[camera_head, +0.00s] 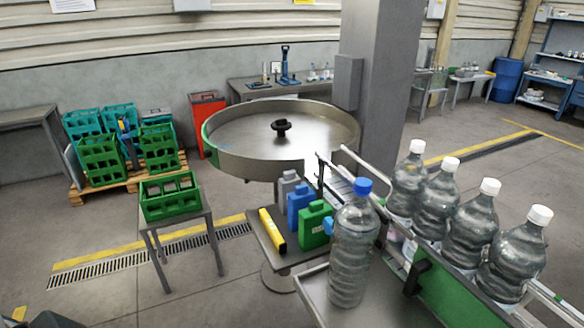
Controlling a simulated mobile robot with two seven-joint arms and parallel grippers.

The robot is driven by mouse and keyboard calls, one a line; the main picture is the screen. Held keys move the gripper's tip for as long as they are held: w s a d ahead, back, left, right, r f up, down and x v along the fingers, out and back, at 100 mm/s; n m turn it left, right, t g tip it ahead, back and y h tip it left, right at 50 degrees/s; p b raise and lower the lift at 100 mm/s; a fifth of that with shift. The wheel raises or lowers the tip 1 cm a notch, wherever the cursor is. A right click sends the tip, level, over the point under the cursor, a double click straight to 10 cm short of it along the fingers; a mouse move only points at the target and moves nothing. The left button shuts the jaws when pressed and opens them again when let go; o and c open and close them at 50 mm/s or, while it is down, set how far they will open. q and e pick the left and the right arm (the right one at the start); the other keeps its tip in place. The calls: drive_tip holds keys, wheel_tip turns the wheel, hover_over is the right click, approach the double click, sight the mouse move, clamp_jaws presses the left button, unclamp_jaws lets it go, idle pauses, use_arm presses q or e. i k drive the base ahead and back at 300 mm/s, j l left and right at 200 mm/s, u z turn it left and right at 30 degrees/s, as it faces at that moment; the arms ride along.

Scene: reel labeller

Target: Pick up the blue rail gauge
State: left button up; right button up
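I cannot tell for sure which thing is the rail gauge. A small blue piece (328,226) shows in the head view, between the green canister and the large blue-capped bottle (349,260); the bottle partly hides it. A blue upright tool (286,66) stands on the far bench. Neither of my grippers is in view.
A small table (262,238) holds grey, blue (299,201) and green (315,226) canisters and a yellow bar (272,231). A conveyor with several white-capped bottles (437,200) runs right. A round turntable (282,135), pillar (382,80) and crate stand (171,197) stand beyond.

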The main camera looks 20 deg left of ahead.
sight(298, 201)
drive_tip(key=u, duration=0.65)
drive_tip(key=i+j+z, duration=0.3)
drive_tip(key=z, duration=0.15)
drive_tip(key=i+j+z, duration=0.25)
drive_tip(key=j+z, duration=0.15)
drive_tip(key=i+j+z, duration=0.15)
drive_tip(key=j+z, duration=0.3)
drive_tip(key=j, duration=0.15)
drive_tip(key=i+j+z, duration=0.1)
drive_tip(key=j+z, duration=0.8)
drive_tip(key=j, duration=0.15)
drive_tip(key=k+j+z, duration=0.15)
drive_tip(key=j+z, duration=0.25)
drive_tip(key=j, duration=0.15)
drive_tip(key=k+j+z, duration=0.15)
drive_tip(key=j+z, duration=0.3)
drive_tip(key=j, duration=0.1)
